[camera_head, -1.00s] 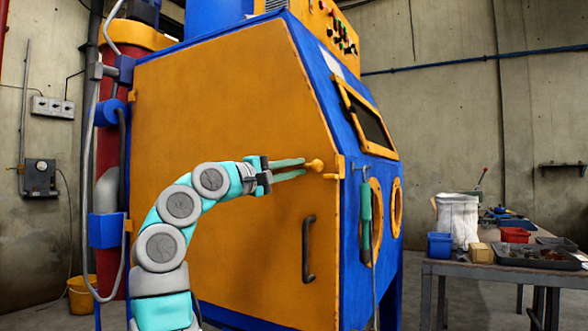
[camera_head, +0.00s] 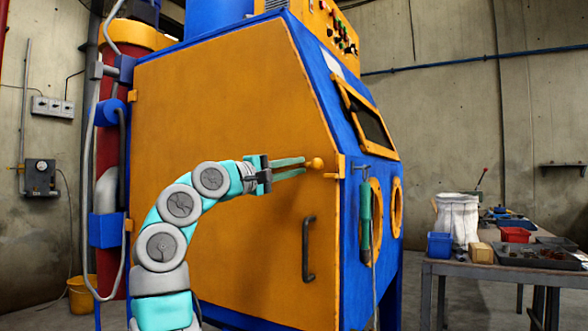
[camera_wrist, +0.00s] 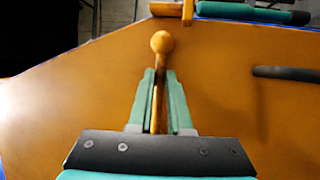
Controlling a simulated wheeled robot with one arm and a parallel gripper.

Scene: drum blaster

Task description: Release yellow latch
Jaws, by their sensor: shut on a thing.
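The yellow latch (camera_head: 317,163) is a small lever with a round knob at the upper right edge of the orange cabinet door (camera_head: 220,120). In the wrist view the latch knob (camera_wrist: 160,42) sticks out past my fingertips, and its stem runs back between the fingers. My gripper (camera_head: 301,165) has two teal fingers, shut on the latch stem just behind the knob; it also shows in the wrist view (camera_wrist: 159,90). The latch bracket (camera_head: 337,168) is at the door edge, right of the knob. The fingers hide part of the stem.
A dark door handle (camera_head: 308,248) is below my gripper. A green-handled hanging tool (camera_head: 366,215) is on the blue cabinet side to the right. A work table (camera_head: 455,271) with bins stands farther right. The door face left of the gripper is clear.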

